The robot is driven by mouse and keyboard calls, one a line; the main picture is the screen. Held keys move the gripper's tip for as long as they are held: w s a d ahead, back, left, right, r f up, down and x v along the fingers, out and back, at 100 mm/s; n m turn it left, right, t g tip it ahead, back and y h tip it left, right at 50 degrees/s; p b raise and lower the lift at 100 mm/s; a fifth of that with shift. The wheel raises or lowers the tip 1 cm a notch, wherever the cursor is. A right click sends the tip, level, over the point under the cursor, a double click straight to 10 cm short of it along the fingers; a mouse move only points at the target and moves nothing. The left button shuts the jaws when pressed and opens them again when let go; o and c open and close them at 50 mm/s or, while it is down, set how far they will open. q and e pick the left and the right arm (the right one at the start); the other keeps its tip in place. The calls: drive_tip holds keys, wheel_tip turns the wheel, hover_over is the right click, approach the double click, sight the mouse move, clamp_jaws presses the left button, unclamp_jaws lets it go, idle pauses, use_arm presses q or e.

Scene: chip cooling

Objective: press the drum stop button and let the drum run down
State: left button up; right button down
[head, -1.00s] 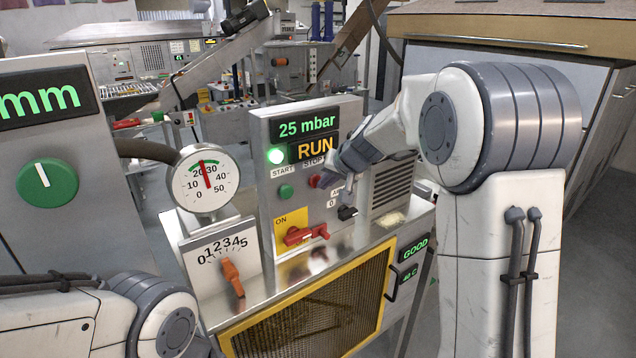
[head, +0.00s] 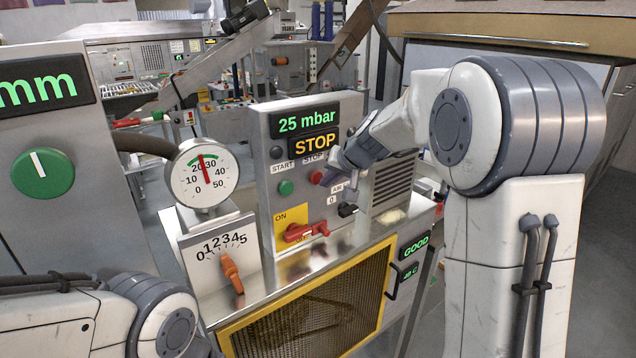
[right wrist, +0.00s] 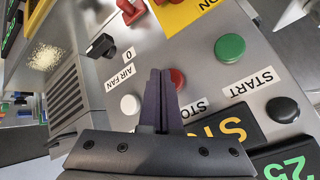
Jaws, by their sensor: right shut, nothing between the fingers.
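The control panel (head: 262,215) shows "25 mbar" and an orange STOP display (head: 314,145). The red stop button (head: 316,177) is right of the green start button (head: 286,188). My right gripper (head: 328,178) is shut and empty, its fingertips at the red button. In the right wrist view the stop button (right wrist: 179,78) is partly hidden behind the fingertips; I cannot tell if they touch. The green start button (right wrist: 230,46) stands clear of them. The indicator lamp (head: 277,152) is dark. The drum lies behind a yellow-framed mesh guard (head: 376,290); its motion cannot be told. My left gripper is out of view.
A red handle (head: 306,231) and a black knob (head: 347,210) sit low on the panel. A pressure gauge (head: 203,175) and an orange lever (head: 231,273) on a numbered scale stand to the left. A white button (right wrist: 130,104) is close beside the right fingers.

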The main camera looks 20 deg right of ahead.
drive_tip(key=shift+s, duration=0.15)
drive_tip(key=s+b, duration=0.1)
drive_tip(key=s+d+b, duration=0.1)
drive_tip(key=s, duration=0.1)
drive_tip(key=s+b, duration=0.1)
drive_tip(key=shift+s+d, duration=0.35)
drive_tip(key=shift+d, duration=0.05)
idle(0.6)
